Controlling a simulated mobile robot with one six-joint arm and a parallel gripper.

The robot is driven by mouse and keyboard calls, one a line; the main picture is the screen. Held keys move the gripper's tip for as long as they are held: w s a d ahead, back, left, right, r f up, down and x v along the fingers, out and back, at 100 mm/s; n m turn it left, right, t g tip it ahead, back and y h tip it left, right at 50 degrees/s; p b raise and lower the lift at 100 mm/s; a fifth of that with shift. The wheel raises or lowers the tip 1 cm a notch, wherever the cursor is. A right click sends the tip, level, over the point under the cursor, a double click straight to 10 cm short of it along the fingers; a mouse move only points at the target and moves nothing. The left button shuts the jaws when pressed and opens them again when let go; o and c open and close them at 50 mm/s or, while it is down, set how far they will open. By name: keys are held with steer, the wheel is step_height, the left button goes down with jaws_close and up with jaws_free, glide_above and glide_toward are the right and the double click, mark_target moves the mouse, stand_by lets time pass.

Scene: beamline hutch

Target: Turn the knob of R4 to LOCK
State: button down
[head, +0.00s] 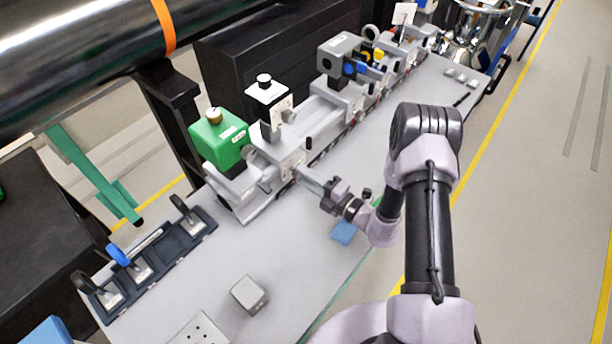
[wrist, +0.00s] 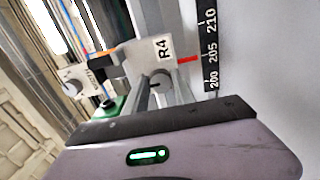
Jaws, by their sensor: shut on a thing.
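The carrier R4, with its label plate (wrist: 164,48), is in the upper middle of the wrist view. Its round grey knob (wrist: 157,77) with a dark line sits just below the label. My gripper (wrist: 163,88) reaches up to the knob and is shut on it, its fingers covering the knob's lower part. In the head view my gripper (head: 301,173) meets the front of a carrier (head: 272,152) on the rail, beside the green box. The fingertips and knob are too small there to read. Any LOCK mark is not readable in either view.
A black scale (wrist: 211,50) reading 200 to 210 runs beside R4, with a red pointer (wrist: 188,60). A green box (head: 219,139) and a white-topped unit (head: 267,100) stand close by. A tool tray (head: 156,255), grey block (head: 249,294) and blue pad (head: 343,232) lie on the bench.

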steer(key=c, duration=1)
jaws_free()
steer(key=shift+c, duration=0.2)
steer(key=p+v, duration=0.2)
steer(key=v, duration=1.5)
steer(key=shift+s+d+r, duration=0.1)
steer(key=shift+s+d, duration=0.05)
steer(key=shift+d, duration=0.05)
